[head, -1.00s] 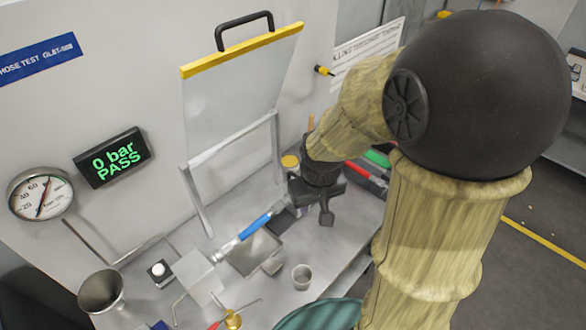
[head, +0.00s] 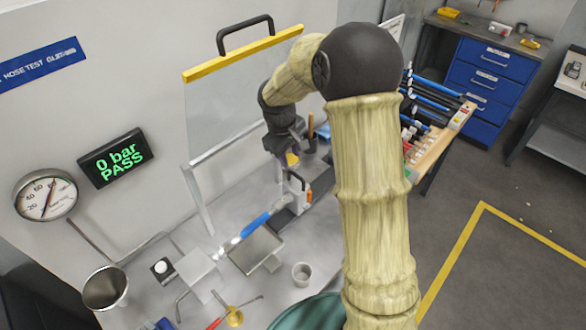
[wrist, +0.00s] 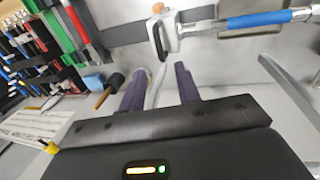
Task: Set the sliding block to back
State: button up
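The sliding block (head: 293,192) appears to be the pale clamp-like piece with an upright handle and an orange part, standing on the bench at the right end of the blue hose (head: 257,223). In the wrist view the block (wrist: 168,36) is at the top middle, with the blue hose (wrist: 258,21) running off to its right. My gripper (head: 291,152) is above and behind the block in the head view, apart from it. In the wrist view its two purple fingers (wrist: 160,78) are spread, with nothing between them.
A clear guard with a yellow top edge (head: 243,53) stands raised behind the bench. A metal tray (head: 257,252) and a small cup (head: 302,274) are in front. The display (head: 113,158) reads 0 bar PASS.

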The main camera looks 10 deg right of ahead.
aim_at(294, 173)
jog(key=f, duration=0.2)
jog(key=f+p, duration=0.1)
jog(key=f, duration=0.1)
jog(key=d+f, duration=0.1)
jog(key=f, duration=0.2)
jog(key=shift+w+f+p, duration=0.1)
jog(key=shift+w+p, duration=0.2)
jog(key=shift+w, duration=0.1)
jog(key=shift+d, duration=0.1)
grip_shut()
